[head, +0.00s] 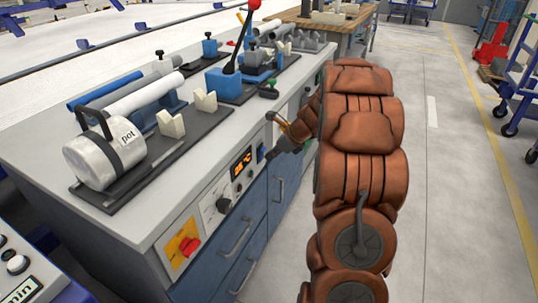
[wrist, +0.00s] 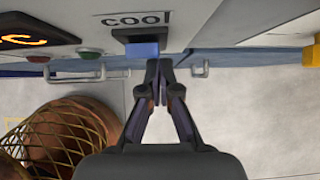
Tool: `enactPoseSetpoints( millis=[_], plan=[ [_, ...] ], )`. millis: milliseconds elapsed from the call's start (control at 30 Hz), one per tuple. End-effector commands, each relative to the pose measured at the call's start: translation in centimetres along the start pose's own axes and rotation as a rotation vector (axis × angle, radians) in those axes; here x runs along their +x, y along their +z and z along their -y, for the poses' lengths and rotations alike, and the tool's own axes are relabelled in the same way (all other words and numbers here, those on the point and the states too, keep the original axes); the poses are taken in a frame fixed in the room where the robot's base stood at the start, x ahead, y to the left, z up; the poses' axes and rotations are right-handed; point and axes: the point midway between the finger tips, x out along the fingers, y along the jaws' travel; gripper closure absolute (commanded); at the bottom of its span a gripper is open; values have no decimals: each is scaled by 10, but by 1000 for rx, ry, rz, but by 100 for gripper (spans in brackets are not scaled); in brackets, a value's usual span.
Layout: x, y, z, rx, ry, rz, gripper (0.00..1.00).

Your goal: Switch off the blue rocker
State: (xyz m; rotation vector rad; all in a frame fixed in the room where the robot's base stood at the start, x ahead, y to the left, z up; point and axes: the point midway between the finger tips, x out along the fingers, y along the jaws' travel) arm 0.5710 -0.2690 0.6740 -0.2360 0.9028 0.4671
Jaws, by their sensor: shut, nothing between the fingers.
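The blue rocker (wrist: 143,50) sits in a black housing under the printed word "cool" in the wrist view. In the head view the blue rocker (head: 261,153) is a small patch on the bench's front panel, right of the orange display. My gripper (wrist: 159,66) is shut and empty. Its fingertips are close beside the rocker, slightly to its right in the wrist view; I cannot tell whether they touch. In the head view my gripper (head: 270,154) is in front of the panel near the rocker. The rocker's tilt is not clear.
The panel also holds an orange display (head: 242,162), a dial (head: 223,204) and a red knob on yellow (head: 188,246). Red (wrist: 37,59) and green (wrist: 90,54) buttons are left of the rocker in the wrist view. A pot (head: 92,160) and pipes stand on the bench.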

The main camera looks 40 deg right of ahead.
Motion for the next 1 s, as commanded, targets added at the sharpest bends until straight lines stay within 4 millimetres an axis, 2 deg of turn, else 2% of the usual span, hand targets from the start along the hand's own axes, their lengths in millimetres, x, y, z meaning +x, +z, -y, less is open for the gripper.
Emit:
enactPoseSetpoints(
  millis=[1000],
  plan=[
    [-12, 10, -1, 0, 3, -1, 100]
  ],
)
